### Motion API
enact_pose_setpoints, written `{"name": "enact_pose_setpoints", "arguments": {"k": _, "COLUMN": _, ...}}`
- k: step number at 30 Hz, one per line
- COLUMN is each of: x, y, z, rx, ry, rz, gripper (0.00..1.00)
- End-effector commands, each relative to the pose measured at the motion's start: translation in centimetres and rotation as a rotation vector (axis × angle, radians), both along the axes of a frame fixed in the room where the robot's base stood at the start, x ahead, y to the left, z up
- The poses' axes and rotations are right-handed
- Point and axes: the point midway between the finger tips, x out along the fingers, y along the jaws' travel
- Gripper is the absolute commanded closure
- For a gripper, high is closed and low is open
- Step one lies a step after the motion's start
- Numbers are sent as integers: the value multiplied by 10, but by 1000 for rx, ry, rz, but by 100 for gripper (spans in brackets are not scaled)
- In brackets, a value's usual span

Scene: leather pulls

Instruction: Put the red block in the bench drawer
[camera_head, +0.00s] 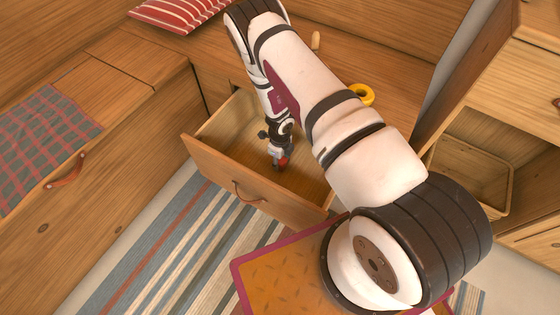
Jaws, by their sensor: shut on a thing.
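The bench drawer (240,187) is pulled open below the bench at the back, its leather pull (245,193) on the front panel. My arm reaches down over it from the right. My gripper (281,161) is inside the drawer's outline, shut on the red block (284,161). Only a small red part of the block shows; the rest is hidden by the gripper. I cannot tell whether the block touches the drawer's floor.
A yellow ring (362,94) and a small wooden peg (315,40) are on the bench top. A striped red cushion (178,12) lies at the back. A checked cloth (40,150) covers the left bench. An open cubby (475,165) is at right. A striped rug (170,255) covers the floor.

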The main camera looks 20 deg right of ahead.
Motion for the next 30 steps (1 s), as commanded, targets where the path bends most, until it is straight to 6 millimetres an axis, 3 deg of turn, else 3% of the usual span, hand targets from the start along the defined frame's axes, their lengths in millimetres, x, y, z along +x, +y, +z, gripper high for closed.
{"name": "enact_pose_setpoints", "arguments": {"k": 2, "x": 0, "y": 0, "z": -3, "rx": 0, "ry": 0, "rz": 0, "gripper": 90}}
{"name": "enact_pose_setpoints", "arguments": {"k": 3, "x": 0, "y": 0, "z": -2, "rx": 0, "ry": 0, "rz": 0, "gripper": 56}}
{"name": "enact_pose_setpoints", "arguments": {"k": 5, "x": 0, "y": 0, "z": -2, "rx": 0, "ry": 0, "rz": 0, "gripper": 42}}
{"name": "enact_pose_setpoints", "arguments": {"k": 17, "x": 0, "y": 0, "z": 2, "rx": 0, "ry": 0, "rz": 0, "gripper": 42}}
{"name": "enact_pose_setpoints", "arguments": {"k": 30, "x": 1, "y": 0, "z": 86, "rx": 0, "ry": -2, "rz": 1, "gripper": 42}}
